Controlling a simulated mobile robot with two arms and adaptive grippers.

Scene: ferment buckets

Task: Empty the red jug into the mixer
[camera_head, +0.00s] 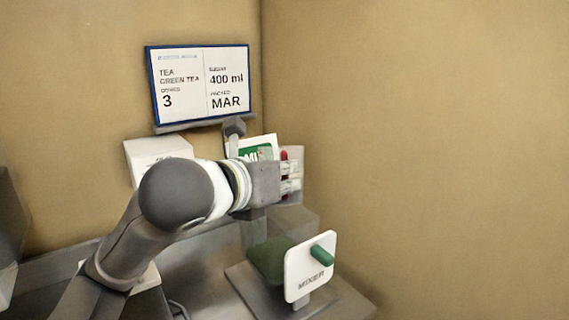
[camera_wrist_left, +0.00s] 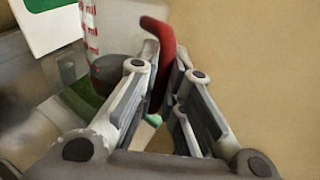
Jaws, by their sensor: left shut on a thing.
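My left gripper (camera_head: 288,176) is shut on the red handle (camera_wrist_left: 162,48) of the red jug. The jug (camera_head: 297,157) is a clear vessel, partly hidden behind the fingers in the head view. In the left wrist view its wall (camera_wrist_left: 108,35) carries red scale marks, and dark contents show low in it. The jug is held up above the mixer (camera_head: 268,258), a grey stand with a clear vessel and green contents. A white plate (camera_head: 308,270) on the mixer's front reads MIXER and has a green handle. My right gripper is not in view.
A framed board (camera_head: 200,85) on the back wall reads TEA, GREEN TEA, DOSES 3, 400 ml, MAR. A white box (camera_head: 152,152) and a white and green sign (camera_head: 262,150) stand behind my arm. Bare wall lies to the right.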

